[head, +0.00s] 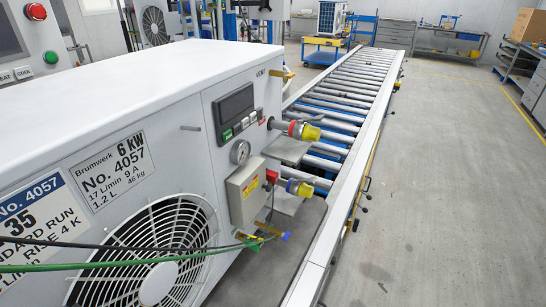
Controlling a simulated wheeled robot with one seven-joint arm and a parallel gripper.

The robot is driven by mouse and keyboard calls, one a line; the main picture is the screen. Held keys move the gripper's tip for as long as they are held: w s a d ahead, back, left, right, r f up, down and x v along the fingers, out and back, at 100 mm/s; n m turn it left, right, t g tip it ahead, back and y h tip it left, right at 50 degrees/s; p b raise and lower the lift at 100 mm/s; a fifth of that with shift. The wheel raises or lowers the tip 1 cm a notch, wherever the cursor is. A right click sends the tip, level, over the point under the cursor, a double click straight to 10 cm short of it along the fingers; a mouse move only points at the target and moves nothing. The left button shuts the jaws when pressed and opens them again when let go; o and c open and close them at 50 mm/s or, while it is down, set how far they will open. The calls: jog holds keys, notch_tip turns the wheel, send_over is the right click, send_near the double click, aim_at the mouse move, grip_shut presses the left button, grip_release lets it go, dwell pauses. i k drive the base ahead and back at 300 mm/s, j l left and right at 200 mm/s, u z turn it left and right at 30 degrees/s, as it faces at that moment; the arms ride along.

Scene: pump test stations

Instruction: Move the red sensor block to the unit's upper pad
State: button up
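A small red block (272,176), which looks like the red sensor block, sits at the upper right corner of a grey box (245,190) on the end panel of the white pump unit (130,130). I cannot tell how it is held there. A black display panel (235,106) and a round gauge (240,152) are above the grey box. A small red patch (262,121) is beside the display. I cannot make out for certain which spot is the upper pad. My gripper is not in view.
Two yellow-ended pipe couplings (308,132) (303,189) stick out right from the panel. Green and black cables (130,263) cross the fan grille. A roller conveyor (350,90) runs behind to a blue-and-yellow cart (322,48). The floor (440,190) on the right is clear.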

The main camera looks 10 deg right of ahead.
aim_at(272, 176)
jog(key=i+l+u, duration=0.1)
jog(key=l, duration=0.25)
jog(key=i+l, duration=0.2)
jog(key=l, duration=0.2)
jog(key=i+l+u, duration=0.15)
jog(key=l, duration=0.25)
jog(key=i+l, duration=0.15)
jog(key=l, duration=0.25)
jog(key=i+l+u, duration=0.15)
jog(key=l, duration=0.25)
jog(key=i+l+u, duration=0.1)
jog(key=l, duration=0.3)
